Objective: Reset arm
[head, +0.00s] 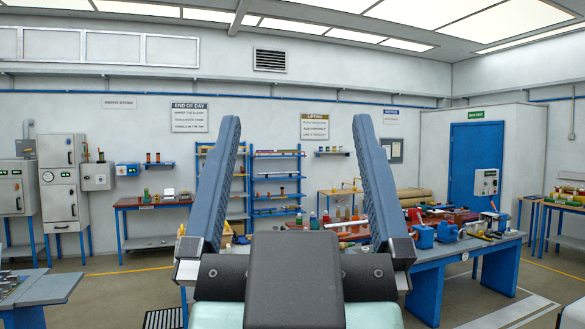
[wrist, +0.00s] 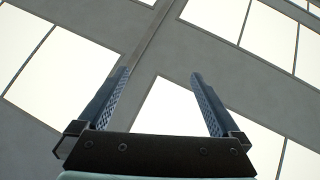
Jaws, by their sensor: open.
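My gripper (head: 294,130) stands upright in the middle of the head view, close to the camera. Its two blue ribbed fingers are wide apart, with nothing between them. The wrist view also shows my gripper (wrist: 160,80) open and empty, pointing up toward the ceiling with its lit panels (wrist: 80,60). The fingers touch nothing. My gripper and wrist hide part of the shelves and tables behind them.
A blue workbench (head: 440,262) with a vise and tools stands at the right. Another bench (head: 40,290) edges in at lower left. Grey cabinets (head: 62,180) and a blue door (head: 475,165) line the walls. Open floor (head: 110,290) shows at the left.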

